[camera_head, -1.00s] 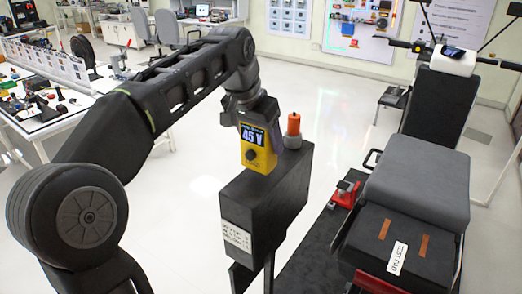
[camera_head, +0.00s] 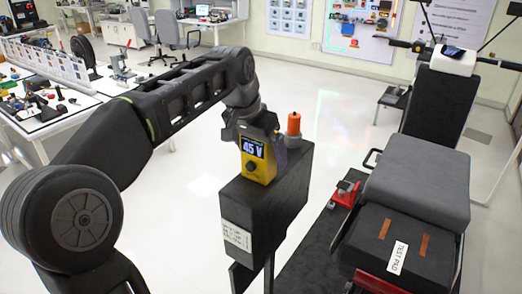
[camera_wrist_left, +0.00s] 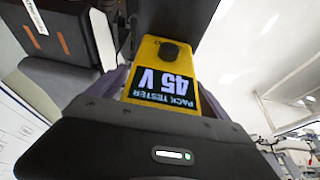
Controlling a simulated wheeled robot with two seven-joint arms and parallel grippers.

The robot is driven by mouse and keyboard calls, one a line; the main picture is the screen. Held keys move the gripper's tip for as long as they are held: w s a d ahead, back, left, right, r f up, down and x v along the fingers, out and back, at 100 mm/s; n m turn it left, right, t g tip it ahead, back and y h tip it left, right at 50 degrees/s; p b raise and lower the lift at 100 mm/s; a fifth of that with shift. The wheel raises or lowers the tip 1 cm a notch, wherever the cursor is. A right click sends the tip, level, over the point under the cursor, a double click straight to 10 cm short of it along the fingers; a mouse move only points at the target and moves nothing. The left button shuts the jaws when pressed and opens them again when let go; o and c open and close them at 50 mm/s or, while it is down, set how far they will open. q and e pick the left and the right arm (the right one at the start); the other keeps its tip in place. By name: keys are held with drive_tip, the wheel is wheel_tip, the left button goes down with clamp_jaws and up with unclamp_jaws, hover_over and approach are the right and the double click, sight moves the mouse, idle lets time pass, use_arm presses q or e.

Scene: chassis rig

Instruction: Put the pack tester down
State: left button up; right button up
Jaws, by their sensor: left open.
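The yellow pack tester (camera_head: 256,168) reads 45 V on its dark screen and has a black knob. It is upright at the top face of the black box (camera_head: 268,215), and its lower end seems to rest there. My left gripper (camera_head: 257,150) is open around the tester's upper part, with the fingers on either side of it. In the left wrist view the tester (camera_wrist_left: 172,72) shows upside down between the fingers. My right gripper is not in view.
An orange-capped post (camera_head: 293,125) stands on the box close to the gripper. A white label (camera_head: 237,236) is on the box's side. A padded seat (camera_head: 415,180) and a red clamp (camera_head: 345,190) are to the right. Open floor lies left of the box.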

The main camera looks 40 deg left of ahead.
sight(250, 163)
use_arm(q)
drive_tip(key=shift+r, duration=0.25)
drive_tip(key=v, duration=0.5)
drive_tip(key=shift+r, duration=0.1)
drive_tip(key=p+v, duration=0.4)
drive_tip(key=v, duration=0.2)
drive_tip(key=shift+s+r+p, duration=0.2)
drive_tip(key=shift+r+p, duration=0.05)
drive_tip(key=shift+p, duration=0.05)
